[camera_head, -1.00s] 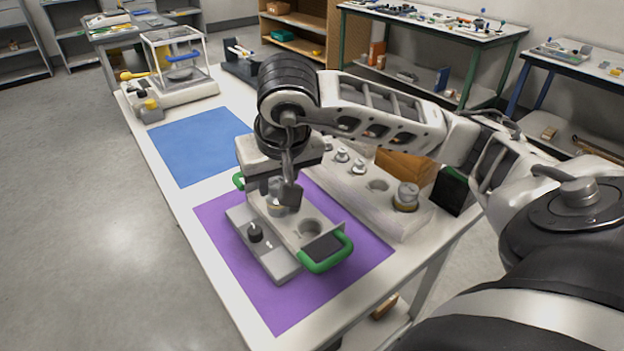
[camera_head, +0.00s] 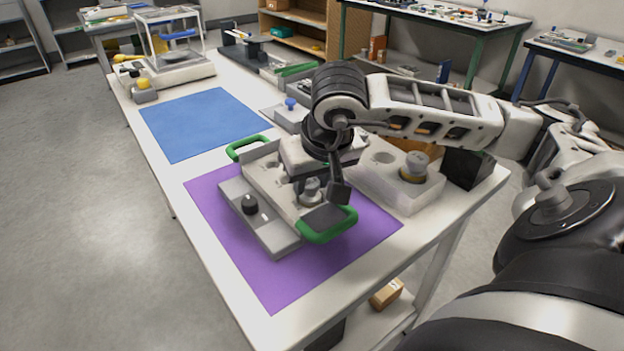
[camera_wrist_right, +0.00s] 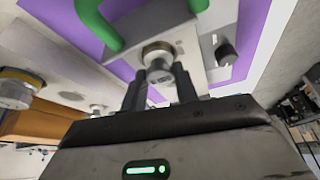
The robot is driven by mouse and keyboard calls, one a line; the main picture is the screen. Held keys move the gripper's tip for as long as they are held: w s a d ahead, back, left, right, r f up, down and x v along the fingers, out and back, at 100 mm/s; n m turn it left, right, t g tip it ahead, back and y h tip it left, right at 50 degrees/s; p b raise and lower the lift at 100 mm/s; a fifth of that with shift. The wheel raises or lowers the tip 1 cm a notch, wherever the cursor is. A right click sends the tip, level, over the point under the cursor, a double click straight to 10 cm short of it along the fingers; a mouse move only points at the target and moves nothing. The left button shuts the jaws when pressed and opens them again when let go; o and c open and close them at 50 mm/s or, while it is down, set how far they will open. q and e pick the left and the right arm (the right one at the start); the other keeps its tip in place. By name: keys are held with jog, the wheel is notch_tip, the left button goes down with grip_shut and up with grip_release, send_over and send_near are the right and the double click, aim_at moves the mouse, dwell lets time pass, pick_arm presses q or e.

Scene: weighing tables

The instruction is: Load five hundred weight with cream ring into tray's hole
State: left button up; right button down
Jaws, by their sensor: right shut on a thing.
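The grey tray (camera_head: 262,184) with green handles lies on the purple mat (camera_head: 222,186). My right gripper (camera_head: 322,192) is over the tray's near end, by the near green handle. It is shut on a metal weight (camera_head: 311,189) with a knob top. In the right wrist view the weight (camera_wrist_right: 159,68) stands upright between the fingertips (camera_wrist_right: 160,85), with a tan-cream ring (camera_wrist_right: 156,48) at its far end, close to the tray plate. Whether the weight is inside the hole or just above it, I cannot tell; the near hole is hidden. My left gripper is not in view.
A grey block with a black knob (camera_head: 250,204) lies along the tray's left side. A pale weight rack (camera_head: 388,187) stands to the right, with another banded weight (camera_head: 414,166) in it. The blue mat (camera_head: 203,122) is clear. A glass-cased balance (camera_head: 173,50) stands at the back left.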

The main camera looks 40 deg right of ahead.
jog(key=shift+f+b, duration=0.15)
jog(key=shift+b, duration=0.15)
jog(key=c, duration=1.1)
grip_release()
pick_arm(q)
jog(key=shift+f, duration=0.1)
pick_arm(e)
jog(key=shift+o, duration=0.2)
jog(key=shift+r+p, duration=0.35)
jog(key=shift+r, duration=0.05)
pick_arm(q)
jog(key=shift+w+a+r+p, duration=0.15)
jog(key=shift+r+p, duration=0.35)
jog(key=shift+p, duration=0.35)
pick_arm(e)
jog(key=v, duration=1.1)
jog(key=shift+r, duration=0.3)
jog(key=shift+s, duration=0.1)
